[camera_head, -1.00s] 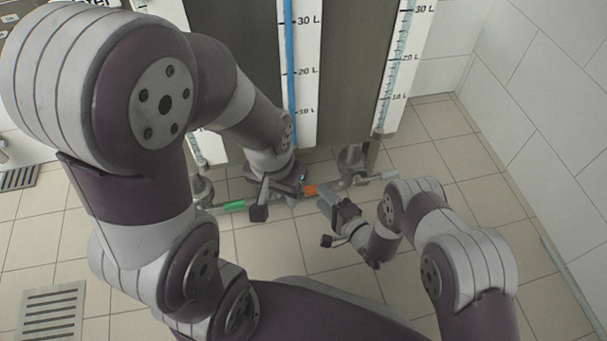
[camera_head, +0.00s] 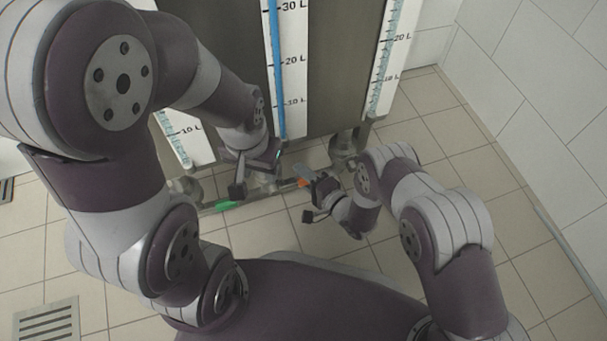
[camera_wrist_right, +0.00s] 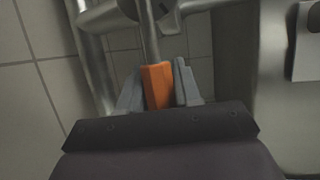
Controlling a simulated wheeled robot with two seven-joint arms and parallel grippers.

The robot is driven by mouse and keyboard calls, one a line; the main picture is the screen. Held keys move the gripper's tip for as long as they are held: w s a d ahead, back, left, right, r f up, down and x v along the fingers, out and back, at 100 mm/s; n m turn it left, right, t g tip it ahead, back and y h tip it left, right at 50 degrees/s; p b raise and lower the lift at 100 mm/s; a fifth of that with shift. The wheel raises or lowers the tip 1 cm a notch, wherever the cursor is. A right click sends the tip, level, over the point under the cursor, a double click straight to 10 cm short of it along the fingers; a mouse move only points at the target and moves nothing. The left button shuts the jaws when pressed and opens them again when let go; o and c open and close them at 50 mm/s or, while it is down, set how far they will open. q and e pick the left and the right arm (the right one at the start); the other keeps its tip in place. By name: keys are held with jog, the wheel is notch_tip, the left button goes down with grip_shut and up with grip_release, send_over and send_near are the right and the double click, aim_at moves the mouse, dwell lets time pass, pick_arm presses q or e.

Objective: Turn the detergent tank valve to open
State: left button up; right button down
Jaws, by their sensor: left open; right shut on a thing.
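An orange valve handle (camera_wrist_right: 158,86) sits between the fingers of my right gripper (camera_wrist_right: 160,88) in the right wrist view, on the end of a metal stem. In the head view only a bit of the orange handle (camera_head: 303,183) shows beside my right gripper (camera_head: 313,190). A green valve handle (camera_head: 227,205) is on the pipe to the left. My left gripper (camera_head: 255,180) is open near the pipe below the middle gauge, with nothing seen in it. The task's words do not show on either valve, so I cannot tell which is the detergent one.
Steel tanks (camera_head: 330,70) with litre gauges (camera_head: 297,70) stand behind the pipes. A tiled wall (camera_head: 540,110) bounds the right side. Floor tiles (camera_head: 450,130) are bare at the right, and a floor drain grate (camera_head: 47,322) lies at the lower left.

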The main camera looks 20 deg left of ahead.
jog(key=shift+s+a+r+n+t+h+p, duration=0.75)
jog(key=shift+a+r+n+h+p, duration=0.55)
jog(key=shift+n+p, duration=0.6)
jog(key=shift+s+a+r+n+t+h+p, duration=0.6)
jog(key=shift+s+a+r+n+h+p, duration=0.35)
jog(key=shift+r+n+h+p, duration=0.85)
jog(key=shift+s+a+r+n+t+h+p, duration=0.75)
jog(key=shift+a+r+n+p, duration=0.7)
jog(key=shift+n, duration=0.85)
jog(key=shift+d+f, duration=0.15)
jog(key=c, duration=0.9)
grip_release()
jog(key=shift+o, duration=0.2)
jog(key=shift+h, duration=0.25)
